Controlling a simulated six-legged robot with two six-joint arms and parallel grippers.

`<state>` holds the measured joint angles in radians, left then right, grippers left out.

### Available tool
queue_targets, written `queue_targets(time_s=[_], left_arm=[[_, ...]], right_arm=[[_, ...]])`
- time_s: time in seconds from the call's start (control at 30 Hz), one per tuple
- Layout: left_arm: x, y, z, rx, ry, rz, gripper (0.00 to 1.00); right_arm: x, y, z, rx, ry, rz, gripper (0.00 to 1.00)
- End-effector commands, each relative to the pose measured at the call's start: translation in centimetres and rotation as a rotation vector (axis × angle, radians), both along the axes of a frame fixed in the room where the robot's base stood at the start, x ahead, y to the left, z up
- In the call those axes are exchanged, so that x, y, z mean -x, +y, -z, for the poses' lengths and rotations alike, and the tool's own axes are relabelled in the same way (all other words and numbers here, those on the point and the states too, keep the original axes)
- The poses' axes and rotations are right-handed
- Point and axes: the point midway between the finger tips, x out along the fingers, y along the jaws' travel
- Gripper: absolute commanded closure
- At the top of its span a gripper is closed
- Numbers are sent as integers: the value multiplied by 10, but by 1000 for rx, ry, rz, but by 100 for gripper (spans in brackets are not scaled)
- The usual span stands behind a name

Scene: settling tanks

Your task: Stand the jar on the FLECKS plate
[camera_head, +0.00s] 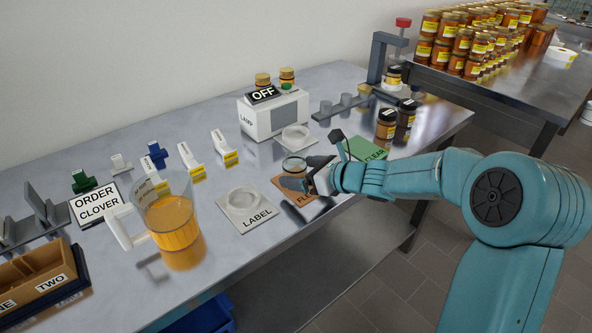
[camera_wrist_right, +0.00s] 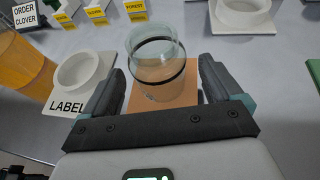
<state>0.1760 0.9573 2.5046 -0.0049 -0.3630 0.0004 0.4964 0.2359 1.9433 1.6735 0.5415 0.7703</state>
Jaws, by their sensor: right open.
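A clear glass jar (camera_wrist_right: 153,52) with a dark band stands upright on the orange FLECKS plate (camera_wrist_right: 182,97) in the right wrist view. In the head view the jar (camera_head: 293,165) shows its upper part above the FLECKS plate (camera_head: 283,182); my right gripper hides much of both. My right gripper (camera_head: 306,180) is open, with one finger on each side of the jar. In the right wrist view the two fingers (camera_wrist_right: 161,93) stand apart, with gaps visible beside the glass. My left gripper is not in view.
The LABEL plate (camera_head: 234,218) with a white ring lies left of the FLECKS plate. A green CLEAR plate (camera_head: 372,149) lies to the right. A jug of amber liquid (camera_head: 171,225) stands at the left. The LAMP box (camera_head: 268,121) and dark-lidded jars (camera_head: 386,124) are behind.

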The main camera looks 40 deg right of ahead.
Motion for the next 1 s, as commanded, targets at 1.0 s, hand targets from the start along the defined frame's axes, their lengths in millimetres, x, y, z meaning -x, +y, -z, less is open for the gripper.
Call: queue_targets(time_s=[1.0], left_arm=[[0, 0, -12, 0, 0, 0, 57]], right_arm=[[86, -24, -37, 0, 0, 0, 7]])
